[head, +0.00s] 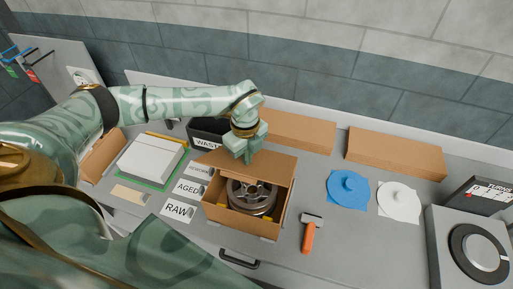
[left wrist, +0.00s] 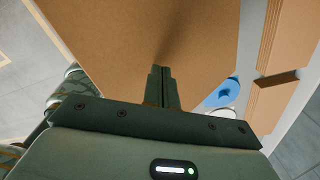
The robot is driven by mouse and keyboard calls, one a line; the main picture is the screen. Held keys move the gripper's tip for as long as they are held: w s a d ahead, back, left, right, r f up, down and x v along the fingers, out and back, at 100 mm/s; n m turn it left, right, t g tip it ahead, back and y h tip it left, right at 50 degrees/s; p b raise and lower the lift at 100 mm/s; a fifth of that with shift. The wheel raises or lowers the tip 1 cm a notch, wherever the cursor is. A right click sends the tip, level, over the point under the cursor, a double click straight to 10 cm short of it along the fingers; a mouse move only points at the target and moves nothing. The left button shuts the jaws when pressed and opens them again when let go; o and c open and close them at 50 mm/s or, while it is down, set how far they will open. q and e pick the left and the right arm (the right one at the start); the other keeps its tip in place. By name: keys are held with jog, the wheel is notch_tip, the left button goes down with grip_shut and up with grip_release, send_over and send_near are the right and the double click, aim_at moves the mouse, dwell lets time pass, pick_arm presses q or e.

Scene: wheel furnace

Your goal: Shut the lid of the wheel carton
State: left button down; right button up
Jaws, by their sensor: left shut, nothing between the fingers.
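The wheel carton (head: 238,222) is an open brown cardboard box on the grey bench, with a grey metal wheel (head: 252,196) inside. Its lid (head: 272,165) is a brown flap at the back, partly over the opening; the wheel still shows in front of it. My left gripper (head: 248,158) is shut and empty, its fingertips at the lid's upper side. I cannot tell whether they touch it. In the left wrist view, the shut fingers (left wrist: 160,80) point at a broad brown cardboard surface (left wrist: 130,40), which appears to be the lid. My right gripper is not in view.
Closed brown boxes (head: 395,154) stand along the back. Blue (head: 348,188) and white (head: 398,201) knobbed discs lie to the right, and an orange-handled hammer (head: 308,238) lies beside the carton. Label cards (head: 179,210) and a white block (head: 150,160) are to the left.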

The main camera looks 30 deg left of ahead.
aim_at(244, 167)
pick_arm(q)
jog(key=shift+s+d+f+b, duration=0.15)
jog(key=shift+s+f+b, duration=0.05)
jog(key=shift+s+f, duration=0.45)
jog(key=shift+s+d+f+b, duration=0.15)
jog(key=shift+s+f, duration=0.35)
jog(key=shift+f, duration=0.25)
jog(key=shift+s+d+f+b, duration=0.1)
jog(key=shift+s+f+b, duration=0.35)
jog(key=shift+f, duration=0.45)
jog(key=shift+s+d+f+b, duration=0.1)
jog(key=shift+s+f+b, duration=0.2)
jog(key=shift+s+f, duration=0.45)
jog(key=shift+w+f, duration=0.2)
jog(key=shift+s+d+f+b, duration=0.1)
jog(key=shift+s+f+b, duration=0.15)
jog(key=shift+f, duration=0.4)
jog(key=shift+s+d+f+b, duration=0.1)
jog(key=shift+s+f+b, duration=0.1)
jog(key=shift+f+b, duration=0.3)
jog(key=shift+s+f+b, duration=0.2)
jog(key=shift+f, duration=0.55)
